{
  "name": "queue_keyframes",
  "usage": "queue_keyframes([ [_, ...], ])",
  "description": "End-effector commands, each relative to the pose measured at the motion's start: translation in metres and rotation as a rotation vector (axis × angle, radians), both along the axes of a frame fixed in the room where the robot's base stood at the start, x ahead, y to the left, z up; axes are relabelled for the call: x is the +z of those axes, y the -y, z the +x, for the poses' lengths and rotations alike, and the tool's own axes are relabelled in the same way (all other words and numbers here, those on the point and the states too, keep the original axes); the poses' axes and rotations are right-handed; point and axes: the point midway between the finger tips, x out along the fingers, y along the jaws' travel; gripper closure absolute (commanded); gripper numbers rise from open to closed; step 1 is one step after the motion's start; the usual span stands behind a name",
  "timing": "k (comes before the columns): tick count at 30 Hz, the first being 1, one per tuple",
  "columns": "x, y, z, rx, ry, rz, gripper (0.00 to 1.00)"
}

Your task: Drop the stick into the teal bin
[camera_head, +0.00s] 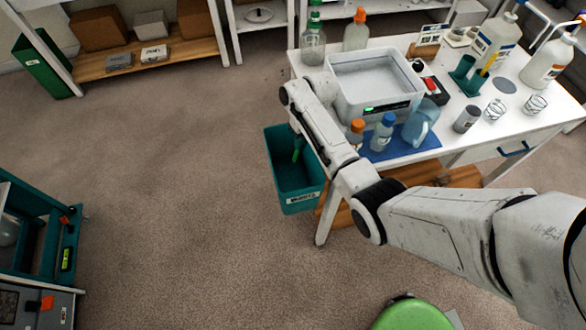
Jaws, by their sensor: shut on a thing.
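The teal bin (279,187) stands on the floor at the left end of the white table, with its open top facing up and a label on its front. My arm reaches from the lower right to above the bin, and its wrist bends downward there. My gripper (297,139) is mostly hidden behind my wrist and forearm. It is shut on the stick (297,154), a thin green piece that shows below the wrist, against the bin's inside. Whether the stick's lower end is below the rim is hard to tell.
The white table (470,140) carries a clear-lidded grey machine (375,85), a blue mat (405,150) with bottles, and glass cups. A green stool (411,315) stands at the bottom. A teal cart (45,240) is at left. The carpet between is clear.

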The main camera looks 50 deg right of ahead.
Motion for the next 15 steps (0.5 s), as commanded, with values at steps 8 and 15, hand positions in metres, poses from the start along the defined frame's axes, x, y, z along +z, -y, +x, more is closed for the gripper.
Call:
queue_keyframes([
  [8, 0.0003, 0.0000, 0.0001, 0.000, 0.000, 0.000, 0.73],
  [15, 0.0003, 0.0000, 0.0001, 0.000, 0.000, 0.000, 0.64],
])
